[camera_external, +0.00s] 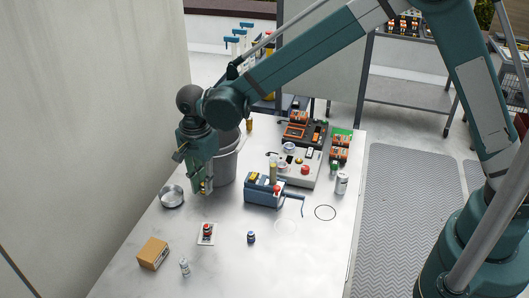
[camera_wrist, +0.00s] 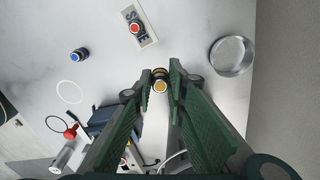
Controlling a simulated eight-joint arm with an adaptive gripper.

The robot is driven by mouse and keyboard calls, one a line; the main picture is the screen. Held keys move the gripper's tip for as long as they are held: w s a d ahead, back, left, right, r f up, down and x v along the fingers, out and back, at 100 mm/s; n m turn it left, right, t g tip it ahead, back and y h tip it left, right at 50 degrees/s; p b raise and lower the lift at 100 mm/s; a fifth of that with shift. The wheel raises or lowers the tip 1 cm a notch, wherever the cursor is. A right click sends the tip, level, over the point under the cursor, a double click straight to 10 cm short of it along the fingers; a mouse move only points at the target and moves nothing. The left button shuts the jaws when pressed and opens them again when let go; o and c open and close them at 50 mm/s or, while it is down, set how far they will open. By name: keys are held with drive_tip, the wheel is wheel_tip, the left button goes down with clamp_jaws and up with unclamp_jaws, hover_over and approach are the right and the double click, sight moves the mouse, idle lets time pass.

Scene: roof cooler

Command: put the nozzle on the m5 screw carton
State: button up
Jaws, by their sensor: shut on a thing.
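My gripper (camera_external: 203,184) points down above the table, in front of the grey bin. In the wrist view its green fingers (camera_wrist: 160,76) are shut on a small brass-and-dark round piece, which looks like the nozzle (camera_wrist: 161,86). The nozzle sits between the fingertips, and the fingers partly hide it. A brown cardboard box, which looks like the M5 screw carton (camera_external: 153,254), stands at the table's front left, apart from my gripper. Its label is too small to read. The carton does not show in the wrist view.
A shallow metal dish (camera_external: 172,196) lies left of my gripper. A plate with a red button (camera_external: 206,234), a small white bottle (camera_external: 185,267) and a blue-topped piece (camera_external: 251,238) stand in front. A blue device (camera_external: 264,190) and the grey bin (camera_external: 226,160) stand farther back.

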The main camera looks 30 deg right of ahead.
wheel_tip(320, 180, up, 4)
drive_tip(key=f+p, duration=0.1)
hover_over(152, 249)
drive_tip(key=shift+r+n, duration=0.25)
drive_tip(key=shift+n, duration=0.15)
drive_tip(key=shift+f, duration=0.1)
drive_tip(key=shift+f+p, duration=0.3)
drive_tip(key=shift+f, duration=2.75)
drive_tip(key=shift+f, duration=1.85)
drive_tip(key=shift+f, duration=0.15)
drive_tip(key=o, duration=0.9)
